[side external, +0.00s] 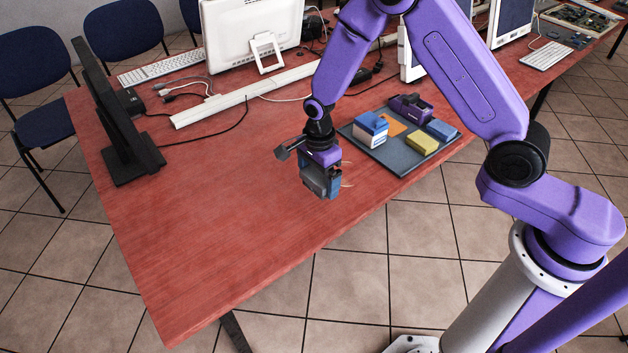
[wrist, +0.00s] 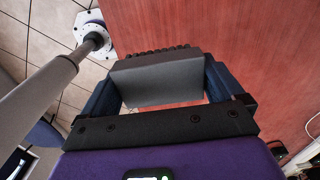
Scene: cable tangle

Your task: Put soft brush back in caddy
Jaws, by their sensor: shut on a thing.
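My gripper (side external: 322,180) is above the red table near its front edge, left of the tray. In the wrist view its two blue fingers (wrist: 160,82) are closed on the sides of a grey block with dark bristles along its far edge, which looks like the soft brush (wrist: 155,84). In the side view the brush is mostly hidden by the gripper. A flat dark grey tray (side external: 394,160), which may be the caddy, lies on the table to the right of the gripper. I see no other container that is clearly a caddy.
The tray bears a blue-and-white block (side external: 370,130), an orange piece (side external: 392,124), a yellow block (side external: 422,143), a blue block (side external: 441,130) and a dark purple item (side external: 410,106). A monitor (side external: 118,125) stands left. A white cable channel (side external: 240,96) lies behind. The table's front left is clear.

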